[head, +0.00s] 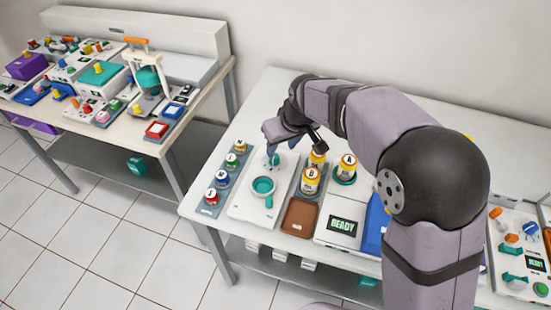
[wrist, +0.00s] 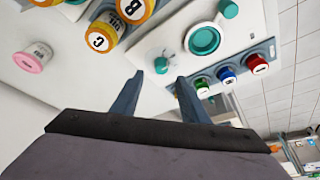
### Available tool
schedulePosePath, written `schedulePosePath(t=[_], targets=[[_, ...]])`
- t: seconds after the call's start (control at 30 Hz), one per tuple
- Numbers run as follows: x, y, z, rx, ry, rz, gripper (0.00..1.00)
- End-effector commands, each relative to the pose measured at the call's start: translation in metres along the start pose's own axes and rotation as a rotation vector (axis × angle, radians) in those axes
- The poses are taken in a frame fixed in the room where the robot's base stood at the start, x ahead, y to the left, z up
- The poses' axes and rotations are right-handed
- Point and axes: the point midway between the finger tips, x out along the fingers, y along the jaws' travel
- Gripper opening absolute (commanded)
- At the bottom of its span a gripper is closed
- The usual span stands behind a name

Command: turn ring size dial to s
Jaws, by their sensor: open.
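A white panel (head: 245,205) carries a teal ring-shaped part (head: 263,185), also seen in the wrist view (wrist: 203,40). A small teal knob-like part (head: 273,161) sits behind the ring on the panel, close under my gripper. I cannot tell for certain which part is the size dial, and no size marks on it are readable. My gripper (head: 277,143) is open and points down over the back of the panel. In the wrist view its fingers (wrist: 171,76) are apart with nothing visibly held between them.
A blue-grey strip (head: 203,210) with several lettered, coloured-capped jars stands left of the panel. Yellow lettered jars (head: 310,181) stand close on the right. A brown tray (head: 300,217) and a device reading READY (head: 342,227) are farther right. Another crowded table (head: 100,115) stands left.

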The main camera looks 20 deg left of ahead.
Motion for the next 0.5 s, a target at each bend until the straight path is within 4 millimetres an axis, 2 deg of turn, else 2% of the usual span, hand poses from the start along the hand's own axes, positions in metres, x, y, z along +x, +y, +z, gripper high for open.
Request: schedulePosePath(t=[0.27,0.5], targets=[[0.006,-0.004,-0.004,-0.01,0.004,-0.004,0.41],[0.031,-0.004,-0.003,-0.009,0.002,-0.003,0.41]])
